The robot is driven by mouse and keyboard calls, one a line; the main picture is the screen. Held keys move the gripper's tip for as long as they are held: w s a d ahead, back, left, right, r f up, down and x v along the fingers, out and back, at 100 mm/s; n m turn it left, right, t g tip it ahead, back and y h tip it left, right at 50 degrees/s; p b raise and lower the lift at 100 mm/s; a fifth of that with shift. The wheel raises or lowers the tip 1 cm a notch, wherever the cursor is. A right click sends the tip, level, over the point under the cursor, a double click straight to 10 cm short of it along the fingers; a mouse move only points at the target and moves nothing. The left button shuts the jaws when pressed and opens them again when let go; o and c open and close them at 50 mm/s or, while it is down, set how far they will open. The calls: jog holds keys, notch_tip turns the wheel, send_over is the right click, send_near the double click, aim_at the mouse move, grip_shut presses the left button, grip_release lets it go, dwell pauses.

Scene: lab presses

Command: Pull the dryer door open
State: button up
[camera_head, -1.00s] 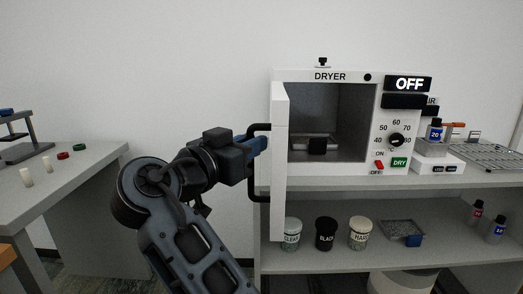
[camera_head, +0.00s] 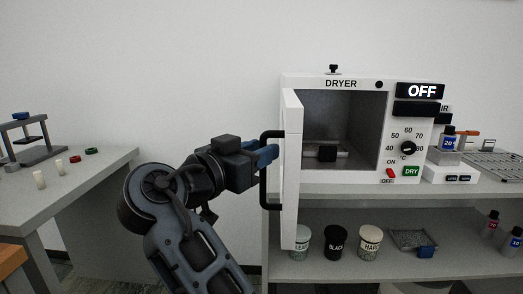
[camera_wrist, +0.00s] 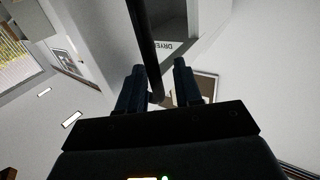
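The white dryer (camera_head: 362,84) stands on a shelf unit at the right in the head view. Its door (camera_head: 291,180) is swung wide open, seen nearly edge-on, and the dark chamber (camera_head: 345,118) shows. The door's black handle (camera_head: 264,188) is on the door's left side; it also shows in the wrist view as a dark bar (camera_wrist: 146,40). My gripper (camera_head: 267,156) is at the handle. In the wrist view, my gripper's fingers (camera_wrist: 160,85) stand apart on either side of the bar, with a visible gap on the right. Contact with the bar is unclear.
A small dark block (camera_head: 327,153) sits inside the chamber. Jars (camera_head: 336,242) stand on the shelf below the door. A grey table (camera_head: 75,190) with a small press (camera_head: 32,140) is at the left. Floor shows between table and shelf.

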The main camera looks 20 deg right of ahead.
jog(key=v, duration=0.6)
jog(key=shift+s+a, duration=0.2)
jog(key=shift+a, duration=0.2)
jog(key=s+d+f+n+t+y+p, duration=0.1)
jog(key=s+f+n+y, duration=0.2)
jog(key=f, duration=0.5)
jog(key=s+d+f+n+t+y, duration=0.1)
jog(key=f+n+t+y, duration=0.15)
jog(key=f+n, duration=0.4)
jog(key=s+d+f+n+t+y+p, duration=0.15)
jog(key=f+y, duration=0.25)
jog(key=f, duration=0.6)
jog(key=s+f+n+g+y, duration=0.1)
jog(key=s+f+n+y, duration=0.35)
jog(key=s, duration=0.95)
jog(key=s+d+r+m+t+y+p, duration=0.1)
jog(key=s+r, duration=0.4)
jog(key=s, duration=0.6)
jog(key=s+d+r+m+t+p, duration=0.1)
jog(key=s+r, duration=0.5)
jog(key=s, duration=0.6)
jog(key=shift+d+m+y+p, duration=0.4)
jog(key=shift+d+m+p, duration=0.2)
jog(key=shift+d, duration=0.55)
